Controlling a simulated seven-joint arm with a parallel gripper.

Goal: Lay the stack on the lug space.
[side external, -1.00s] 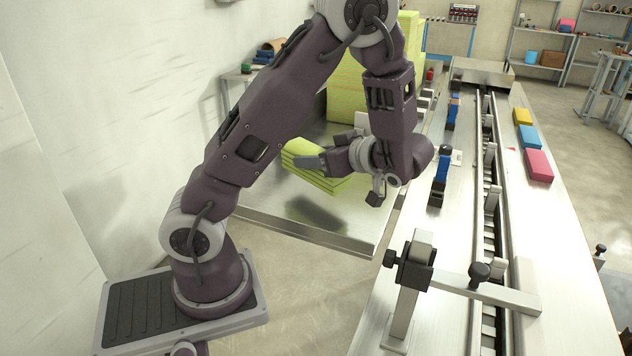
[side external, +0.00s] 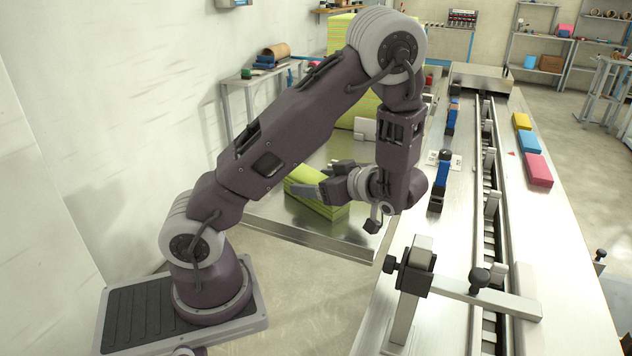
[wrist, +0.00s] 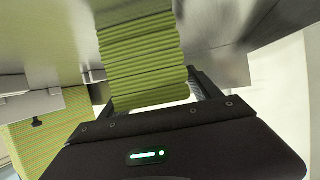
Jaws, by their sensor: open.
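The stack (side external: 326,208) is a pile of folded yellow-green cloths lying on the steel table. My gripper (side external: 312,190) is low at the stack, reaching in from the right, with a grey finger across its near side. In the wrist view the folded layers of the stack (wrist: 142,60) show between the open fingers (wrist: 152,88); whether they touch it cannot be told. The lug space is on the conveyor at the right, a dark slotted channel (side external: 489,239) with pale upright lugs (side external: 492,204) spaced along it.
A large yellow-green cloth pile (side external: 340,75) stands at the back of the steel table (side external: 290,232). A bracket with black knobs (side external: 415,265) stands at the conveyor's near side. Blue-and-black posts (side external: 439,180) line its left edge. Yellow, blue and pink blocks (side external: 538,169) lie to its right.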

